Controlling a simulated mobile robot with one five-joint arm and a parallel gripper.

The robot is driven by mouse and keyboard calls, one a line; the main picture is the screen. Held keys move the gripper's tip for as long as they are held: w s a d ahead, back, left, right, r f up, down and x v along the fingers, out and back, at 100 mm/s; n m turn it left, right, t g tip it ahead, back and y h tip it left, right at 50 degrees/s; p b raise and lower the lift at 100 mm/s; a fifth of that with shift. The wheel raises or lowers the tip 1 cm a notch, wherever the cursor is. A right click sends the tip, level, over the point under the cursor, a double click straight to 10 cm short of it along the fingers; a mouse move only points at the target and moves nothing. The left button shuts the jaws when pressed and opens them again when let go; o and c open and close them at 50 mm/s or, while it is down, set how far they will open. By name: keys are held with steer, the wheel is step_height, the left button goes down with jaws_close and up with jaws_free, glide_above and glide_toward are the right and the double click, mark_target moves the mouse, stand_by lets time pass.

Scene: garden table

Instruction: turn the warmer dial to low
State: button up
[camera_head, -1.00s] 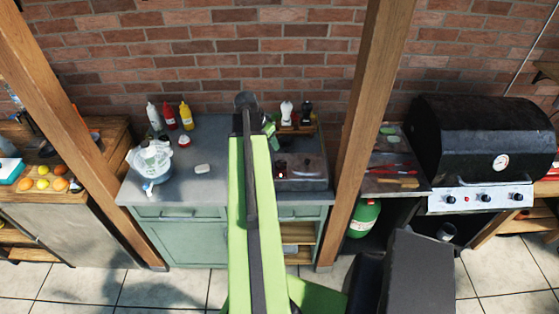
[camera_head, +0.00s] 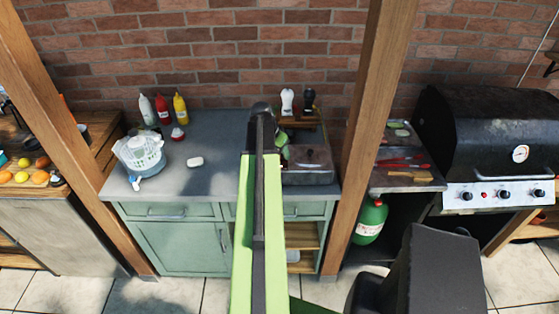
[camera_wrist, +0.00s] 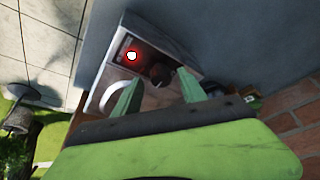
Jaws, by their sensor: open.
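The warmer (camera_head: 312,177) is a grey box with a lid, on the counter just right of my arm. In the wrist view, its front panel (camera_wrist: 121,60) carries a lit red lamp (camera_wrist: 131,56) and a dark round dial (camera_wrist: 160,75). My gripper (camera_wrist: 158,90) is open and empty. One green finger is on each side of the dial in the picture; I cannot tell whether they touch it. In the head view my arm hides the front left of the warmer and its dial. The dial's setting is too blurred to read.
A bowl with a white basket (camera_head: 140,152), a white bar (camera_head: 195,162) and several sauce bottles (camera_head: 163,110) stand on the counter's left. Shakers (camera_head: 288,101) are in a wooden rack behind the warmer. A wooden post (camera_head: 362,150) stands right of it.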

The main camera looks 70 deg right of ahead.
jaws_close()
steer(key=shift+a, duration=0.25)
steer(key=shift+d, duration=0.1)
steer(key=shift+s+d+r+n+t, duration=0.1)
steer(key=shift+s+n+t, duration=0.15)
steer(key=shift+n, duration=0.75)
steer(key=shift+d+n+t, duration=0.1)
steer(key=shift+n+t, duration=0.65)
steer(key=shift+n, duration=1.05)
